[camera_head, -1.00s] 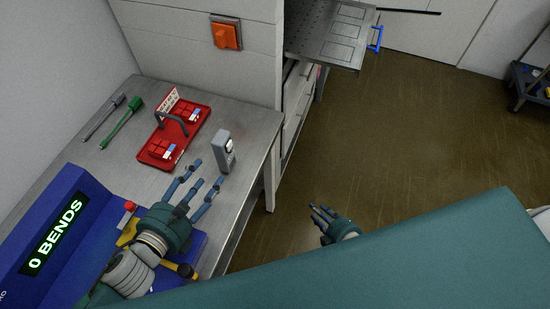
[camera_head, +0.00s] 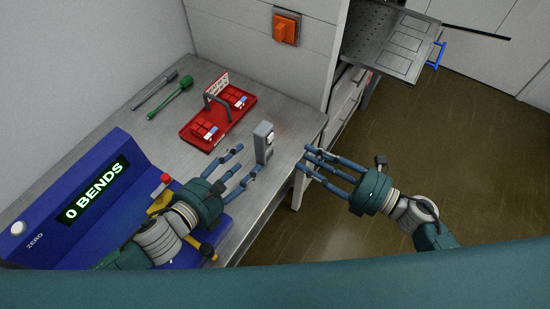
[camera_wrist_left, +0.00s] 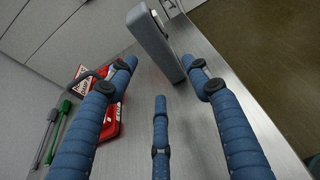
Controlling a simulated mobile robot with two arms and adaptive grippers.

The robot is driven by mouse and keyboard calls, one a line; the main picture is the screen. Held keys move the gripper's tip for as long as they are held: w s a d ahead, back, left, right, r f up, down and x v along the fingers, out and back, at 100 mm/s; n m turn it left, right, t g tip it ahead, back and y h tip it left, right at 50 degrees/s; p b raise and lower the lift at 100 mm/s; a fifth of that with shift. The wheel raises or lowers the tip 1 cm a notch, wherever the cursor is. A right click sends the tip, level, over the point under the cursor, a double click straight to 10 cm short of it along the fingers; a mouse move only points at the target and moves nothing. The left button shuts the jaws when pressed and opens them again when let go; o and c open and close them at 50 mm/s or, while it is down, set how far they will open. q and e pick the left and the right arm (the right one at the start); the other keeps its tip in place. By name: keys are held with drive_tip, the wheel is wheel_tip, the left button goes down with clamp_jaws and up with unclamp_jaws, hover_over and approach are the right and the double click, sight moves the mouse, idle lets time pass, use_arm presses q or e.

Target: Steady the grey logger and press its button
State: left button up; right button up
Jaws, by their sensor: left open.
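The grey logger (camera_head: 263,143) stands upright on the metal table near its right edge, with a pale button or panel on its face. It also shows at the top of the left wrist view (camera_wrist_left: 154,38), just beyond the fingers. My left gripper (camera_head: 243,164) is open and empty, its fingers just left of and in front of the logger; I cannot tell whether a fingertip touches it. My right gripper (camera_head: 310,160) is to the right of the logger, past the table edge, with its fingers spread and pointing left at it. Nothing is in it.
A red tray (camera_head: 190,139) with a handle lies behind the logger. Green (camera_head: 170,100) and grey tools lie at the back left. A blue machine (camera_head: 52,240) reading "0 BENDS" and a red button (camera_head: 165,178) are by my left arm. An orange switch (camera_head: 286,28) is on the cabinet.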

sight(256, 151)
use_arm(q)
drive_tip(key=x, duration=1)
use_arm(e)
drive_tip(key=shift+w, duration=0.1)
use_arm(q)
drive_tip(key=c, duration=1)
use_arm(e)
clamp_jaws()
drive_tip(key=shift+f, duration=0.1)
